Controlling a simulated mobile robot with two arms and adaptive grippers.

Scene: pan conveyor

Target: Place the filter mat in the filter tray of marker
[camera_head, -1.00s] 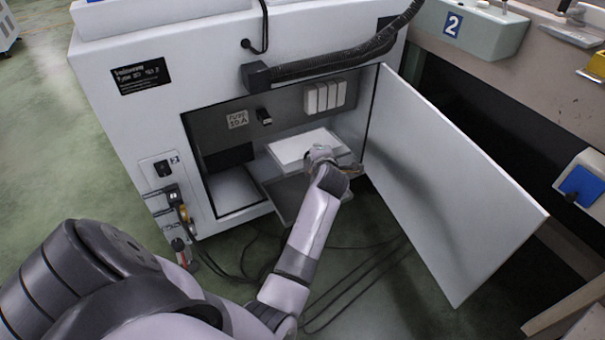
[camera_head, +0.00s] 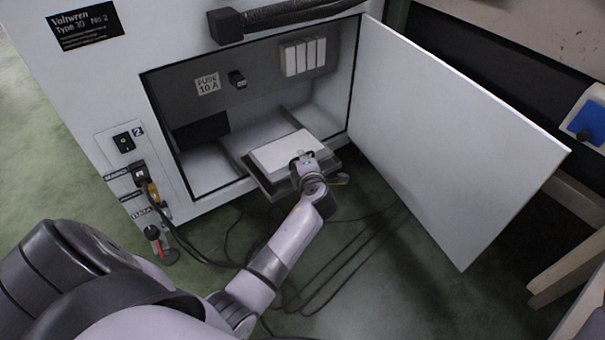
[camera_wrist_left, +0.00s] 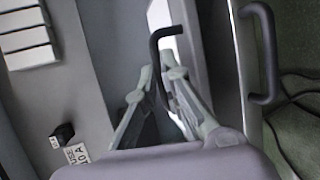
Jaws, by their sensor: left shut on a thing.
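The white filter mat (camera_head: 284,152) shows as a flat slab over the dark grey filter tray (camera_head: 262,183), which sticks out of the open cabinet. I cannot tell if the mat rests fully on the tray or is slightly above it. My left gripper (camera_head: 303,163) is at the mat's near edge. In the left wrist view its fingers (camera_wrist_left: 158,80) are shut on a dark bent handle (camera_wrist_left: 154,52), seemingly the mat's. A second dark handle (camera_wrist_left: 269,50) is apart, on a pale front to the right. My right gripper is not in view.
The cabinet door (camera_head: 450,140) stands wide open to the right of the tray. A "2" label (camera_head: 138,131) is beside a switch. Cables (camera_head: 330,260) lie on the floor below. A black hose (camera_head: 290,12) runs above the opening.

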